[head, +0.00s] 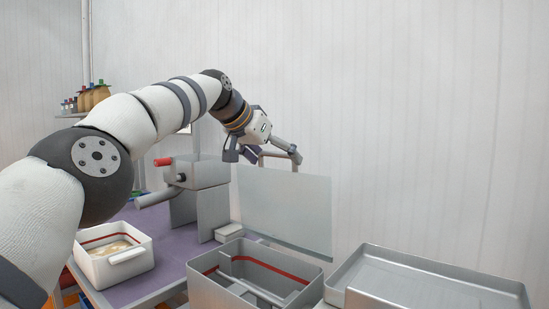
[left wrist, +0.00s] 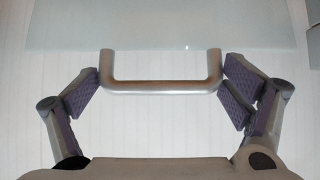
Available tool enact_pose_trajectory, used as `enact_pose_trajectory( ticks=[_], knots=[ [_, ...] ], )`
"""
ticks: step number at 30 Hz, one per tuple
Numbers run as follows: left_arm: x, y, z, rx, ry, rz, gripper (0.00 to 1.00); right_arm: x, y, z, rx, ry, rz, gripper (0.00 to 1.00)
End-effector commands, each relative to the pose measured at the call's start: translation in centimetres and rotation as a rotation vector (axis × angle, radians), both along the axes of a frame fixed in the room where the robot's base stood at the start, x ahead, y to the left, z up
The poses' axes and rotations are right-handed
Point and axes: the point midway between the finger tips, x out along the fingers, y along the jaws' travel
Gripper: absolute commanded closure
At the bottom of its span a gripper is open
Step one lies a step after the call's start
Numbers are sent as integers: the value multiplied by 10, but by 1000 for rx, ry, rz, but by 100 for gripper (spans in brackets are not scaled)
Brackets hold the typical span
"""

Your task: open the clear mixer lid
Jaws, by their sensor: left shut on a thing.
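The clear mixer lid (head: 285,210) stands raised and close to upright behind the steel mixer tub (head: 205,291), which is open at the top and shows a red line and bars inside. The lid's metal bar handle (head: 277,156) is at its top edge. My left gripper (head: 265,153) is at this handle. In the left wrist view the handle (left wrist: 160,87) spans between the purple finger pads, which press on its two ends, with the lid pane (left wrist: 160,30) beyond. My right gripper is in neither view.
A steel box with a red-handled crank (head: 195,172) stands left of the lid. A white container (head: 113,262) with pale contents sits on the purple table (head: 150,287). An empty steel tray (head: 430,285) is at the right. The wall is close behind the lid.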

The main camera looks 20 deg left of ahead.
Motion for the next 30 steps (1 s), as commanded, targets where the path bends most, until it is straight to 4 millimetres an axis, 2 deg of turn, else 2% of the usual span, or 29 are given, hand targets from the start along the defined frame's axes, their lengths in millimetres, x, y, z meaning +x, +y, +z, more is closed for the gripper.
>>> enact_pose_trajectory(
  ticks=[4,5,6,16,20,23,30],
  knots=[
    [0,-1,5,-5,-10,-2,57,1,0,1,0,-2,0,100],
    [0,-1,5,-5,-10,-2,3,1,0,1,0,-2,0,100],
    [0,-1,5,-5,-10,-2,0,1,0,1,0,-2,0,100],
    [-1,0,3,-2,-4,-1,0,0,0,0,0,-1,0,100],
    [-8,3,10,0,-5,0,0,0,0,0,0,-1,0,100],
    [-21,7,19,-2,-4,-1,0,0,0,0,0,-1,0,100],
    [-70,24,60,-4,-8,-1,0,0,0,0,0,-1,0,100]
  ],
)
